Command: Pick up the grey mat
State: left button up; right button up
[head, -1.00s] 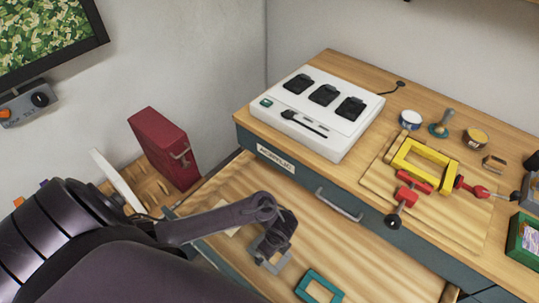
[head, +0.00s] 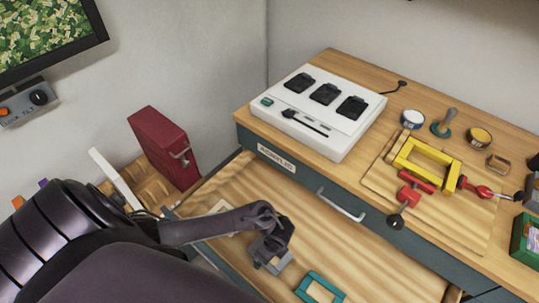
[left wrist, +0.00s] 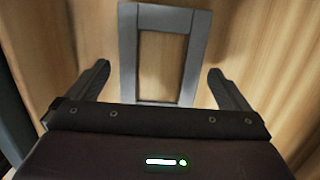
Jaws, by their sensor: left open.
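The grey mat is a flat rectangular frame with an open middle, lying in the open wooden drawer. In the left wrist view the grey mat (left wrist: 194,60) lies ahead, between my two spread fingers, with a gap on each side; its near end meets the edge of the gripper body in the picture. In the head view the grey mat (head: 285,263) is partly hidden by my left gripper (head: 268,257), which is low over it. My left gripper (left wrist: 159,70) is open. I cannot tell whether the fingers touch the drawer floor. My right gripper is not in view.
A teal frame (head: 309,294) lies right of the grey mat in the drawer, and a pale frame (head: 226,206) behind it on the left. The drawer (head: 385,272) is otherwise mostly bare. The worktop above holds a white charger (head: 330,138) and a yellow clamp (head: 443,158).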

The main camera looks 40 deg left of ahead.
pick_arm(q)
jog(key=shift+c, duration=0.3)
jog(key=c, duration=0.8)
jog(key=shift+c, duration=0.2)
jog(key=shift+r, duration=0.1)
notch_tip(320, 180, up, 20)
jog(key=p, duration=1.1)
jog(key=shift+r, duration=0.15)
